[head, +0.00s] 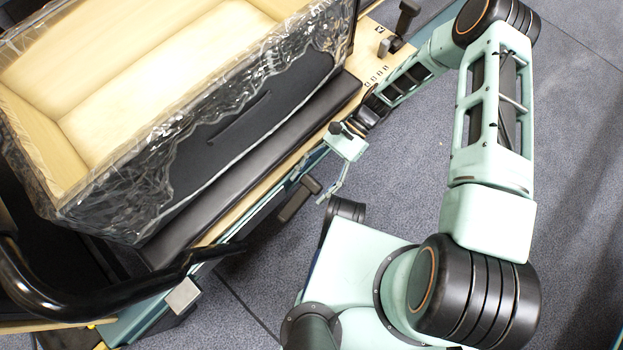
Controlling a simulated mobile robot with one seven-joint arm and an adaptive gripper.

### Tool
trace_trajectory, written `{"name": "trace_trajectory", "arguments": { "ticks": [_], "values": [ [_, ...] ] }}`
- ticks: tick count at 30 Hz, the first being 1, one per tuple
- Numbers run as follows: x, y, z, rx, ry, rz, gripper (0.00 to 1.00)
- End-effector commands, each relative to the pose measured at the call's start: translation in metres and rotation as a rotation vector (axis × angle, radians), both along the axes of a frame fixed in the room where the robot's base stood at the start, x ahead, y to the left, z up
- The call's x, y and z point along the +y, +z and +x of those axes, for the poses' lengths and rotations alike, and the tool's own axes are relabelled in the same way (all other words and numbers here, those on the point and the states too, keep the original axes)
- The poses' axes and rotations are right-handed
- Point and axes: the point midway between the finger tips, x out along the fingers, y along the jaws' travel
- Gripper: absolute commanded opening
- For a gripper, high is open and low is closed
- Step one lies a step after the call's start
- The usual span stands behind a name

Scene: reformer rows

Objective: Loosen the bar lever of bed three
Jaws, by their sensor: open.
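A reformer bed with a pale wooden and teal side rail (240,225) runs diagonally across the head view; I see no readable bed number. A black lever handle (299,200) sticks out from its near side. Another black upright handle (408,17) stands at the bed's far end. The black curved bar (95,302) is at the lower left. My gripper (325,192) is open and empty beside the rail, its thin fingers close to the lever handle; I cannot tell whether they touch it.
A wooden box in clear plastic wrap (90,185) sits on the bed beside a black padded surface (250,165). A metal block (183,297) juts from the near rail. Grey carpet (580,170) is clear on the right.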

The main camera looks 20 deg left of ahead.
Motion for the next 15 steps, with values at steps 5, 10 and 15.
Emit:
{"name": "trace_trajectory", "arguments": {
  "ticks": [5,10,15],
  "values": [
    [-0.002,0.003,0.004,-0.001,0.000,0.000,0.61],
    [-0.009,0.014,0.023,-0.002,0.000,0.000,0.61],
    [-0.018,0.026,0.044,-0.003,0.000,-0.001,0.61]
  ]
}}
